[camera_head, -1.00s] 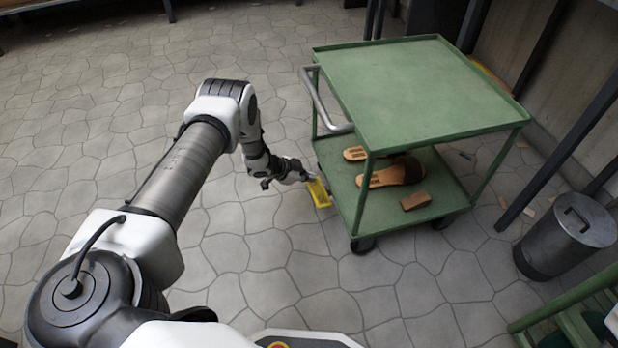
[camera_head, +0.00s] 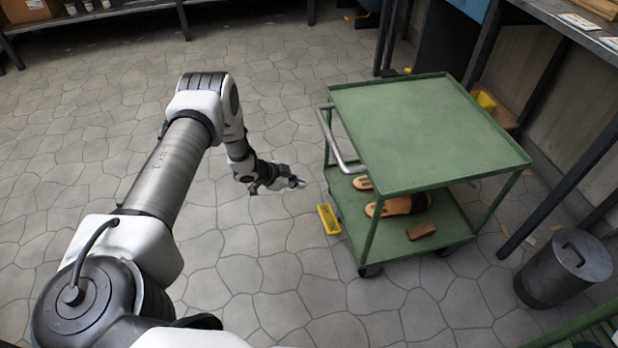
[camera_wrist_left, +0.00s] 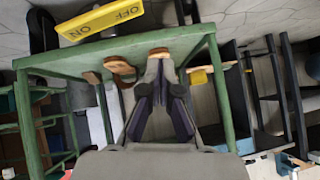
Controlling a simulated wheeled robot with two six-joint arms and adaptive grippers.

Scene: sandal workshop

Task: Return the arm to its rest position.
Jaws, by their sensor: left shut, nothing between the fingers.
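My left arm reaches in from the left, and its gripper (camera_head: 298,184) is shut and empty in the air, left of the green cart (camera_head: 430,130). The gripper's dark fingers also show close together in the left wrist view (camera_wrist_left: 162,82). A yellow plate (camera_head: 328,219) sits low at the left end of the cart's lower shelf, below and right of the gripper and apart from it. The left wrist view shows OFF and ON printed on this plate (camera_wrist_left: 100,21). My right gripper is out of view.
On the cart's lower shelf lie sandals (camera_head: 385,208), partly hidden by the top, and a brown block (camera_head: 421,230). The cart's top is bare. A metal bin (camera_head: 563,268) stands at the right, and a workbench (camera_head: 575,35) behind. The floor at the left is clear.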

